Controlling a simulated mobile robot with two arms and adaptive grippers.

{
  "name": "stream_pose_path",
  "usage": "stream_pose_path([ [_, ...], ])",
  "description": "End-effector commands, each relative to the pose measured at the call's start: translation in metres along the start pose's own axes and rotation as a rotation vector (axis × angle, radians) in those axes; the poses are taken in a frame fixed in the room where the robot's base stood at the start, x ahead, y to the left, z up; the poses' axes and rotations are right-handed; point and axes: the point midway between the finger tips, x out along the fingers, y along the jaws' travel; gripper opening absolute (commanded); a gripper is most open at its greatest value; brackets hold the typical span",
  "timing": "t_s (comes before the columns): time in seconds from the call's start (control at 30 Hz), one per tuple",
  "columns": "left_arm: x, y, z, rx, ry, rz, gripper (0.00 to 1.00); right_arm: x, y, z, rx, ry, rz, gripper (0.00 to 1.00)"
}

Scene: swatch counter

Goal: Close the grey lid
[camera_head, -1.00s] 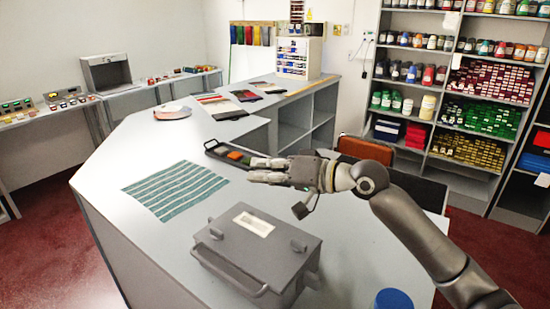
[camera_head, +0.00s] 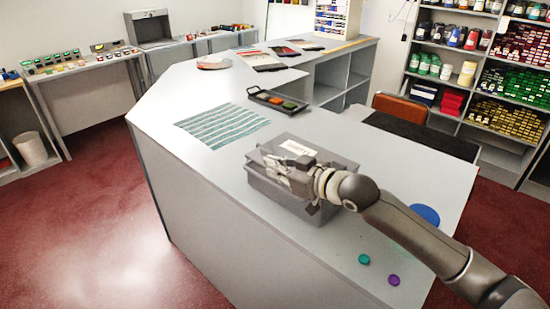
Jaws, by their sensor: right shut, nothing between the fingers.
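A grey box (camera_head: 265,186) stands on the counter, with its grey lid (camera_head: 283,142) lying flat on top and a pale label (camera_head: 298,148) on the lid. My right gripper (camera_head: 268,161) is shut and empty, over the near side of the box. The gripper and wrist hide part of the lid and the box's near right side. I cannot tell whether the fingers touch the lid or whether it is fully seated. My left gripper is not in view.
On the grey counter (camera_head: 330,260) lie a striped cloth (camera_head: 222,126), a dark tray of coloured blocks (camera_head: 278,101), a blue round thing (camera_head: 425,214), a teal disc (camera_head: 364,259) and a purple disc (camera_head: 394,280). An orange-backed chair (camera_head: 402,107) stands behind the counter's right edge.

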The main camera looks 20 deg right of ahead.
Motion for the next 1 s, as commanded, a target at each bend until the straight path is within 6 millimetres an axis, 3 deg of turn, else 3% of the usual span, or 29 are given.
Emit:
stream_pose_path([
  [0.1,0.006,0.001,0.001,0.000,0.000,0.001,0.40,0.004,-0.001,0.015,0.004,-0.002,0.000,0.00],
  [0.3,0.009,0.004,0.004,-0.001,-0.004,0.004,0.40,0.006,-0.001,0.026,0.006,-0.001,0.000,0.00],
  [1.0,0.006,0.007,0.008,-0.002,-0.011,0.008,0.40,0.007,-0.002,0.027,0.009,-0.007,-0.002,0.00],
])
